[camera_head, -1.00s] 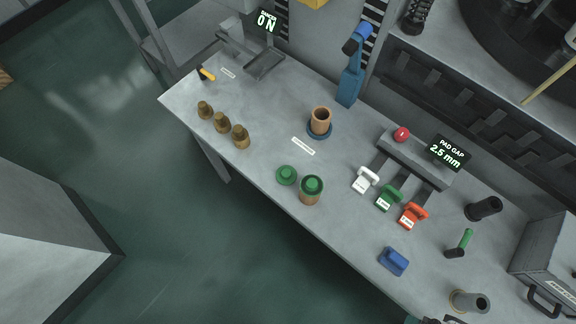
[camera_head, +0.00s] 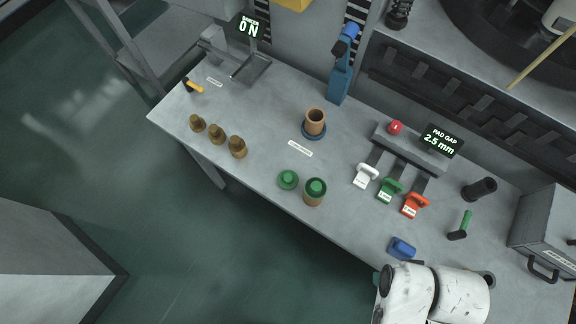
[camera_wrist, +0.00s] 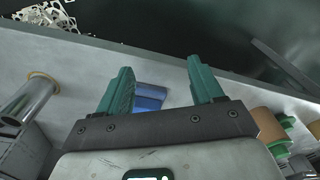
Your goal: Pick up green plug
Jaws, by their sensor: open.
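A green plug (camera_head: 288,179) with a round knob sits on the bench near its front edge. I cannot tell which one the task means. In the wrist view, green parts (camera_wrist: 287,122) show beside a tan cup (camera_wrist: 268,127) at the right edge, partly cut off. My gripper (camera_wrist: 160,84) is open and empty, its teal fingers apart, with a blue block (camera_wrist: 151,92) seen between and beyond them. The plugs lie outside the fingers, to the right.
A tan cup on a blue base (camera_head: 314,123) stands behind. Several brass pieces (camera_head: 217,133) line the left. Bare bench lies between.

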